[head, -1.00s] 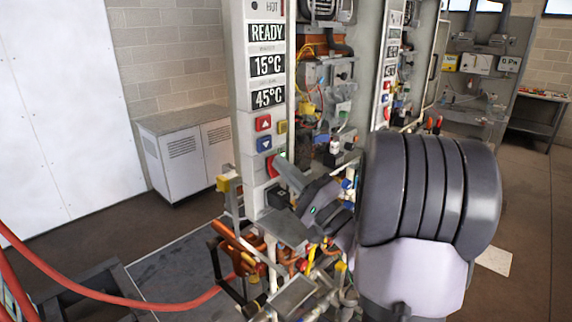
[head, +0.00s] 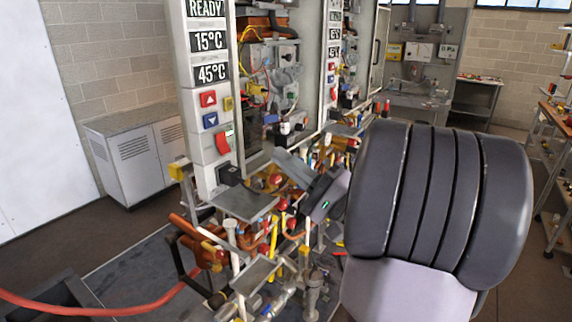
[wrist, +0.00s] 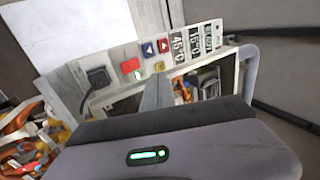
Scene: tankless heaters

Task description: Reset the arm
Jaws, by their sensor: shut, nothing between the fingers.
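My arm (head: 440,200) fills the right of the head view, with its dark grey links close to the camera. My gripper (head: 285,163) points up and left toward the heater's control panel (head: 188,108). It is shut and holds nothing. In the wrist view my gripper (wrist: 155,88) shows as a single grey wedge in front of the panel (wrist: 72,85). The panel's red switch (head: 224,141) is up and left of the fingertips, with a visible gap in the head view. The displays read READY, 15°C and 45°C.
Pipes and valves (head: 255,240) crowd the space below and beside my gripper. A red hose (head: 90,304) crosses at the lower left. A grey cabinet (head: 130,150) stands by the wall. A second open heater (head: 345,70) is behind. A shelf (head: 555,150) stands far right.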

